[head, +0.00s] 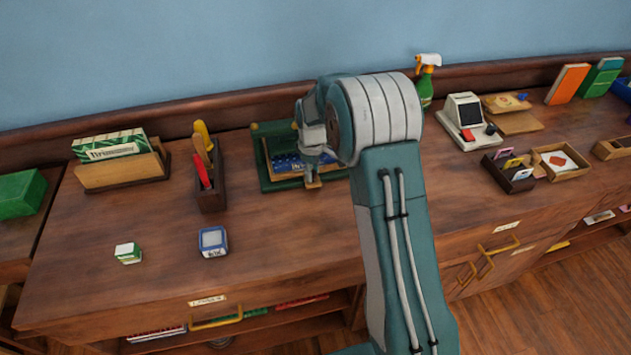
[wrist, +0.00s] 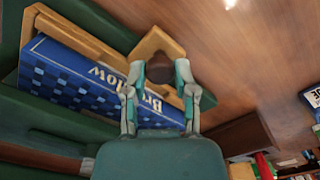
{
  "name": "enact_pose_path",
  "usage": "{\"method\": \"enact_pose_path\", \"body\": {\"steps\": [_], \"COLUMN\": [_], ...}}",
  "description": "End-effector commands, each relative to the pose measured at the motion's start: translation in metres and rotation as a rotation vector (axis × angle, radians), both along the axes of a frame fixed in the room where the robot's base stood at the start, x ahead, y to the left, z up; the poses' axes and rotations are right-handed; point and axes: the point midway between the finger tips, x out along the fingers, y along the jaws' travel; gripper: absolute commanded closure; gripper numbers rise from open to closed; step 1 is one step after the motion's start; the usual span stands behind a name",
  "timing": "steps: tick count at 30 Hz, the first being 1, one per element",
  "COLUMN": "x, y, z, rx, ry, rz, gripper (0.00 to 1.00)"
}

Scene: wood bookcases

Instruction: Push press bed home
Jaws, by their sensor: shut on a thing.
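The green press (head: 264,130) stands at the back of the wooden counter, partly hidden behind my arm. Its light-wood bed (wrist: 75,33) carries a blue checkered book (head: 284,162) with white lettering; the book fills much of the wrist view (wrist: 85,85). A pointed wooden tab with a dark brown knob (wrist: 159,68) sticks out from the bed's front edge. My gripper (wrist: 160,76) is shut on this knob, one finger on each side. In the head view my gripper (head: 313,172) is at the press's front. How far the bed is in, I cannot tell.
A dark tool holder (head: 210,185) with red and yellow handles stands left of the press. A small green box (head: 128,253) and a blue-white box (head: 212,242) lie in front. A spray bottle (head: 427,80) and card reader (head: 466,120) stand right.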

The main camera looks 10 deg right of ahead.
Motion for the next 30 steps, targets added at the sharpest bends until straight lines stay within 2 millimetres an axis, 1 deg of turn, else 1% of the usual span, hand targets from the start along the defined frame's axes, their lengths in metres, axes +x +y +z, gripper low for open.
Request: {"method": "enact_pose_path", "body": {"steps": [6, 14, 15, 17, 27, 30], "x": [0.0061, 0.0076, 0.0078, 0.0078, 0.0058, 0.0059], "y": [-0.0001, -0.0001, -0.0001, -0.0002, -0.0001, 0.0000], "z": [-0.0015, -0.0008, -0.0007, -0.0005, 0.0002, 0.0046], "rx": [0.000, 0.000, -0.001, -0.001, 0.000, 0.000], "ry": [0.000, -0.006, -0.006, -0.006, -0.001, -0.003], "rz": [0.000, 0.000, 0.000, 0.000, 0.000, 0.000], "gripper": [1.00, 1.00, 0.55, 0.30, 0.30, 0.30]}}
